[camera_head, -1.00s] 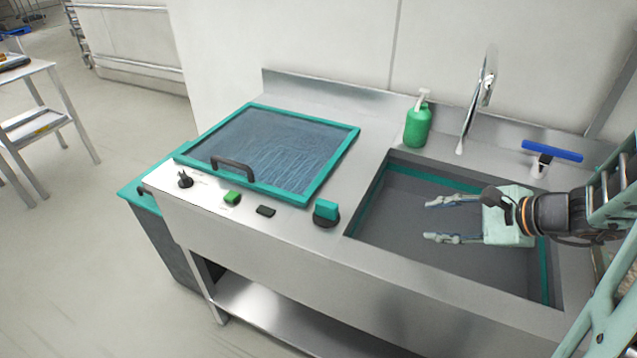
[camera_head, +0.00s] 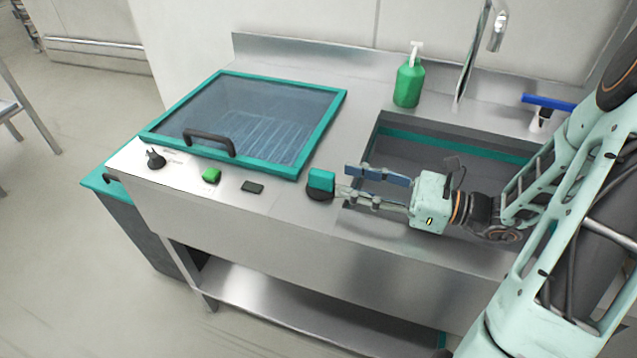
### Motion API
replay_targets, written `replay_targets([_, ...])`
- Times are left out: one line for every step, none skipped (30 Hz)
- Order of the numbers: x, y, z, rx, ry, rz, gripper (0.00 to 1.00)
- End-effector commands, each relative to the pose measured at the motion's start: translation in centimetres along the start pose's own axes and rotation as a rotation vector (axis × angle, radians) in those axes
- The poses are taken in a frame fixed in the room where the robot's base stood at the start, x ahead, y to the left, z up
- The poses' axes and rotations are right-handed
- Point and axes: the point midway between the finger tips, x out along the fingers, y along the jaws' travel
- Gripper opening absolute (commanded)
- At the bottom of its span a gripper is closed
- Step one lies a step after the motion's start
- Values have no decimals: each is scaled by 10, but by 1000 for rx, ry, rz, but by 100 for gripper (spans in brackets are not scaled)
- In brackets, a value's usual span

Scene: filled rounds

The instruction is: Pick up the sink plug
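The sink plug (camera_head: 320,184) appears to be the piece with a round black base and a teal block-shaped handle. It sits upright on the steel counter just left of the basin. My gripper (camera_head: 346,182) is level with it on its right side, fingers pointing left towards the teal handle. The fingers are apart with a gap between them and nothing held. The fingertips are very close to the plug; I cannot tell whether they touch it.
The sink basin (camera_head: 430,150) lies behind and under my gripper. A teal-framed glass lid (camera_head: 245,120) covers the left. A green soap bottle (camera_head: 408,83) and tap (camera_head: 478,50) stand behind.

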Motion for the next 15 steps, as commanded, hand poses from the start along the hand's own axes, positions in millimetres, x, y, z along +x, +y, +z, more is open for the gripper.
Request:
replay_targets([7, 1, 0, 0, 0, 3, 36])
replay_targets([10, 0, 0, 0, 0, 2, 36])
replay_targets([14, 0, 0, -1, 1, 1, 36])
replay_targets([16, 0, 0, -1, 2, 1, 36])
replay_targets([17, 0, -1, -1, 2, 1, 36])
replay_targets([20, 0, -1, -1, 2, 2, 36])
replay_targets([22, 0, -2, -1, 2, 2, 36])
replay_targets([26, -1, -2, -1, 1, 2, 36])
replay_targets([31, -2, -4, -1, 1, 3, 36])
replay_targets([35, -2, -5, -1, 2, 3, 36])
replay_targets([40, -4, -6, -1, 2, 3, 36])
replay_targets([47, -4, -7, -1, 1, 5, 36])
replay_targets([51, -5, -8, -1, 1, 3, 36])
replay_targets([55, -5, -7, -2, 2, 3, 36])
replay_targets([60, -5, -7, -3, 3, 3, 36])
